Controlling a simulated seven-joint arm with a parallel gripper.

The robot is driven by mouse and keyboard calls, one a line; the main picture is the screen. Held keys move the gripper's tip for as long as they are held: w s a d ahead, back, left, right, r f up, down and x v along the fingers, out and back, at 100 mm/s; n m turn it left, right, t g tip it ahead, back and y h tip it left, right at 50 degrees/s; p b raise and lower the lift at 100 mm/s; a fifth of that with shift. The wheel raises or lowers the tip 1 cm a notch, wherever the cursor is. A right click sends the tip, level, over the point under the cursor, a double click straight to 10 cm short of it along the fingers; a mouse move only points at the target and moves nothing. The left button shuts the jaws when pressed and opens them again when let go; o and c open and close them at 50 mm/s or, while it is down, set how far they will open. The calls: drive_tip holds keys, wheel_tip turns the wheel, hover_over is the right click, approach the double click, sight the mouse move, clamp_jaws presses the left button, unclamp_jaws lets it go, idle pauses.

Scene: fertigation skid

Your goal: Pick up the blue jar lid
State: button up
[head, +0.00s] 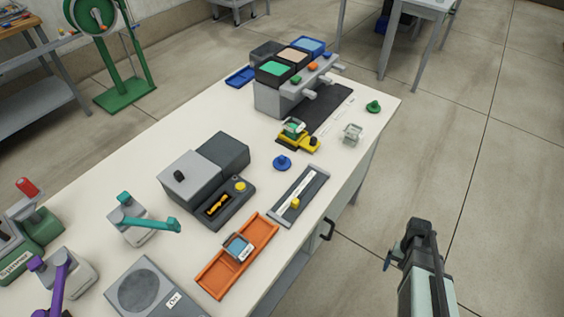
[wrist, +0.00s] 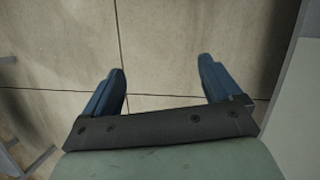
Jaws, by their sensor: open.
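The blue jar lid (head: 282,162) is a small round disc with a knob on top. It lies flat on the white table in the head view, between the dark grey machine and the grey slotted tray. My gripper (head: 388,262) is off the table's right side, over the floor and well apart from the lid. In the wrist view my gripper (wrist: 161,82) is open, with its two blue fingers spread and nothing between them. The lid does not show in the wrist view.
A green lid (head: 374,107) and a clear jar (head: 352,133) stand near the table's right edge. A yellow device (head: 297,138) is just behind the blue lid. A grey slotted tray (head: 318,183) and orange tray (head: 214,281) lie nearer. The table's drawer handle (head: 329,229) juts out.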

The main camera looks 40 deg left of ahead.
drive_tip(key=w+a+r+n+t, duration=0.1)
drive_tip(key=w+a+r+t, duration=0.1)
drive_tip(key=w+a+r, duration=0.6)
drive_tip(key=w+a+r+t, duration=0.1)
drive_tip(key=w+a+r, duration=0.4)
drive_tip(key=w+r, duration=0.5)
drive_tip(key=a+r+n, duration=0.1)
drive_tip(key=a+r, duration=0.5)
drive_tip(key=r, duration=0.2)
drive_tip(key=w+a+r+n+t, duration=0.1)
drive_tip(key=a+r, duration=0.6)
drive_tip(key=r, duration=0.1)
drive_tip(key=w+a+r+n+t, duration=0.1)
drive_tip(key=a+r, duration=0.5)
drive_tip(key=r, duration=0.2)
drive_tip(key=shift+a+r+n+y, duration=0.1)
drive_tip(key=shift+a+n+y, duration=0.25)
drive_tip(key=shift+n+y, duration=0.05)
drive_tip(key=s+a+n, duration=0.2)
drive_tip(key=s+a, duration=0.1)
drive_tip(key=n+g, duration=0.2)
drive_tip(key=n, duration=0.8)
hover_over(282, 157)
drive_tip(key=shift+y, duration=0.4)
drive_tip(key=shift+f, duration=6.25)
drive_tip(key=c, duration=1.1)
